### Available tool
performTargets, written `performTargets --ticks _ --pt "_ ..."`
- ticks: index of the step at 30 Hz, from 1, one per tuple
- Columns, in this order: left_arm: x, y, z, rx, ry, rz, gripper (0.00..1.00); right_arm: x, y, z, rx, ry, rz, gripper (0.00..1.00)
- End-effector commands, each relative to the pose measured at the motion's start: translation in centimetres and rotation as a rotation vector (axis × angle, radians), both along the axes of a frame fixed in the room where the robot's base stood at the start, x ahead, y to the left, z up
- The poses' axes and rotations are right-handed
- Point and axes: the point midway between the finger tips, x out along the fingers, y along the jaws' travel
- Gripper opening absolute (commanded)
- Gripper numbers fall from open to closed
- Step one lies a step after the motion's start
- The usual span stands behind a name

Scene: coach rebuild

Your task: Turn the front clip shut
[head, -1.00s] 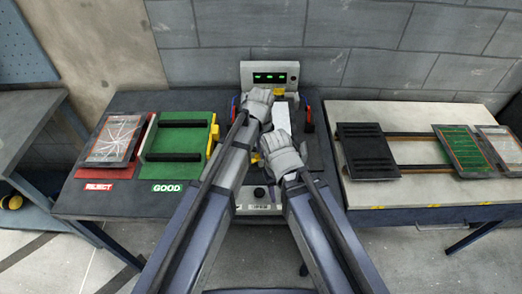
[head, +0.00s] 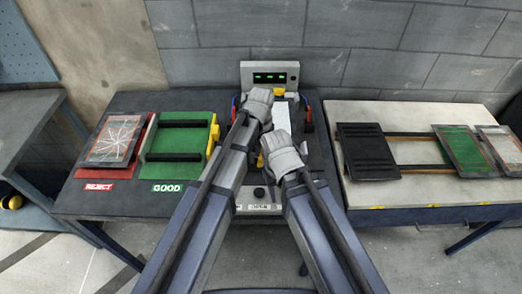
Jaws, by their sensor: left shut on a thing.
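The test fixture (head: 270,73) stands at the back middle of the dark bench, with a lit green display. A yellow part (head: 279,91) shows at its far side, and a small yellow piece (head: 260,161) shows beside my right gripper; I cannot tell whether either is the front clip. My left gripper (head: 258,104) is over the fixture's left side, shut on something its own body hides. My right gripper (head: 281,150) is lower and nearer, over the fixture's front; its jaws are hidden. A white strip (head: 291,103) shows between the grippers.
A cracked panel (head: 115,138) lies on the red reject tray at left. The green good tray (head: 178,133) stands beside it, empty. At right, a table (head: 410,187) bears a black plate (head: 367,147), rails and two framed panels (head: 462,148).

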Motion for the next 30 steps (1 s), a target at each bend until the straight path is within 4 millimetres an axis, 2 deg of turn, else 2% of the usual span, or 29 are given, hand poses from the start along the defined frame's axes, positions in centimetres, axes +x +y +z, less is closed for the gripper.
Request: performTargets --ticks 12,29,30 --pt "-0.18 0.01 -0.07 0.000 0.003 0.170 0.00 0.00 0.00 -0.07 0.000 0.000 0.000 0.50" --pt "-0.22 0.01 -0.07 0.001 0.005 0.194 0.00 0.00 0.00 -0.07 0.000 0.000 0.000 0.50" --pt "-0.23 0.01 -0.07 0.001 0.005 0.194 0.16 0.00 0.00 -0.07 0.000 0.000 0.000 0.50"
